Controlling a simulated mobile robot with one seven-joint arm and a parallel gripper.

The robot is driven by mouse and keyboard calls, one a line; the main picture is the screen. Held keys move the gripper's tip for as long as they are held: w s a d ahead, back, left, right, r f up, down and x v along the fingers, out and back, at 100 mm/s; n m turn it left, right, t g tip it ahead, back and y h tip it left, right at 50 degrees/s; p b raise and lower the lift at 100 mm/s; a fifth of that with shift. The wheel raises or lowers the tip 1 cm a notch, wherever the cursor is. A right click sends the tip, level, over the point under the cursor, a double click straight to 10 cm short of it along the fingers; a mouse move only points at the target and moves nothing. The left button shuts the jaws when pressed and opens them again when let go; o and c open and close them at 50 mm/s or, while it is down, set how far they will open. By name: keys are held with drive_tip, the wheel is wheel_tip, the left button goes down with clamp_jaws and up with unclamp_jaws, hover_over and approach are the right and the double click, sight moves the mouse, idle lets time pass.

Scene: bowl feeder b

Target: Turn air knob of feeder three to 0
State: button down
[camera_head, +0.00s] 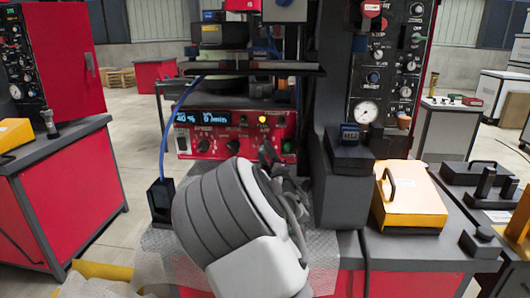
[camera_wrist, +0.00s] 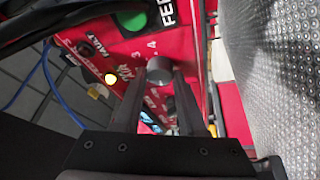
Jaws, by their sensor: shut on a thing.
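The feeder's red control panel (camera_head: 222,132) faces me in the head view, with a lit blue display (camera_head: 215,117) and several dark knobs. My gripper (camera_head: 272,158) is at the panel's lower right and hides part of it. In the wrist view the grey fingers of my gripper (camera_wrist: 166,76) reach the red panel and are shut on a grey round knob (camera_wrist: 154,66). The numbers 3 and 4 and a partly readable label, seemingly AIR, are printed beside it. The fingers cover much of the knob, so I cannot tell its setting.
A dark post with a box (camera_head: 350,150) stands right of my gripper. A yellow case (camera_head: 410,195) is farther right. A blue cable (camera_head: 170,125) hangs at left.

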drive_tip(key=shift+n, duration=0.7)
drive_tip(key=shift+g, duration=0.3)
drive_tip(key=shift+c, duration=2.4)
unclamp_jaws()
